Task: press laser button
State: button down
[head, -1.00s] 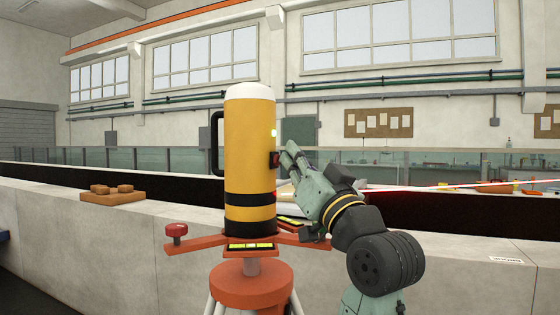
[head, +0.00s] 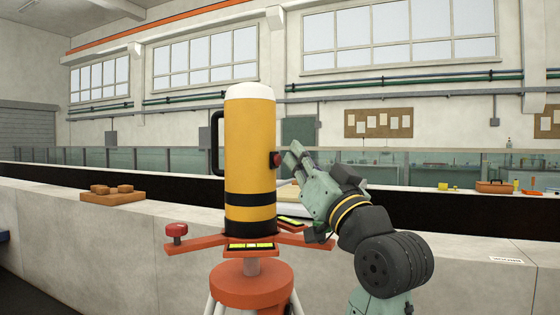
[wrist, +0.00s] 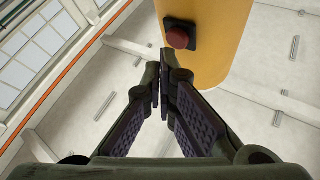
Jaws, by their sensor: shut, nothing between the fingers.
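The laser is a yellow upright cylinder (head: 250,150) with a white cap and black bands, on an orange tripod mount. Its red button (head: 278,160) sits in a dark square housing on the cylinder's right side; the button also shows in the wrist view (wrist: 178,38). My gripper (head: 292,154) is just right of the button, with a small gap between. In the wrist view its fingers (wrist: 165,75) are together and empty, pointing towards the cylinder. No lit lamp shows on the cylinder and no red beam is visible.
The orange mount (head: 251,280) has a red knob (head: 176,230) on its left arm and bubble levels. A long concrete-walled flume (head: 110,255) runs behind.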

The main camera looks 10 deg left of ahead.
jog(key=shift+s+d, duration=0.3)
jog(key=shift+d, duration=0.65)
jog(key=shift+s+d, duration=0.3)
jog(key=shift+d, duration=0.65)
jog(key=shift+s+d, duration=0.3)
jog(key=shift+d, duration=0.65)
